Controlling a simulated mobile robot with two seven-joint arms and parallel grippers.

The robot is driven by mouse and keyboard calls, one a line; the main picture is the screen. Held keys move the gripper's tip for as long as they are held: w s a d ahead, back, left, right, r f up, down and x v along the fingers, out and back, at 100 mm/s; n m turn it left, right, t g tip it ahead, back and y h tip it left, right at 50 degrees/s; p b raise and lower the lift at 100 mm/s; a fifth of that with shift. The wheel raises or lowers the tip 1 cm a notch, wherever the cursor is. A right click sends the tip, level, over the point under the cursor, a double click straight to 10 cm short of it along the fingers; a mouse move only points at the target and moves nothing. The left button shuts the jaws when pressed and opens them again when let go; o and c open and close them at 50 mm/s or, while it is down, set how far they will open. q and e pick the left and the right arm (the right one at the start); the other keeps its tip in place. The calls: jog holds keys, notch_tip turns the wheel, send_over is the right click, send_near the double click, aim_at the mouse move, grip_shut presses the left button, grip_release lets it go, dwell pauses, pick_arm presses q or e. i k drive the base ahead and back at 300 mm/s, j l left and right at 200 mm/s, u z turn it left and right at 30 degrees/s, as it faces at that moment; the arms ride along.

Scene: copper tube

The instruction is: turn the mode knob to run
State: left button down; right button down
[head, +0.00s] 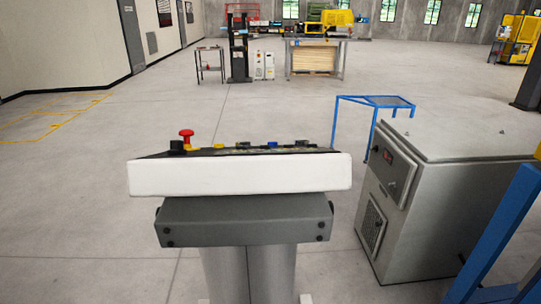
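A control console (240,174) with a white front edge stands on a grey pedestal straight ahead in the head view. Its top is seen nearly edge-on. A black knob-like control (177,146) sits at its left end, beside a red mushroom button (186,135) on a yellow base. Further right are low dark and blue controls (272,144). I cannot tell which is the mode knob, and no label or knob setting is readable. Neither gripper can be made out in the view.
A grey cabinet (440,205) stands close on the right, with a blue frame (497,235) at the right edge. A blue stand (376,102) is behind. Floor left of the console is clear. A machine bench (316,55) stands far back.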

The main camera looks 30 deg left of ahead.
aim_at(177, 148)
jog(key=i+u, duration=0.15)
jog(key=u, duration=1.4)
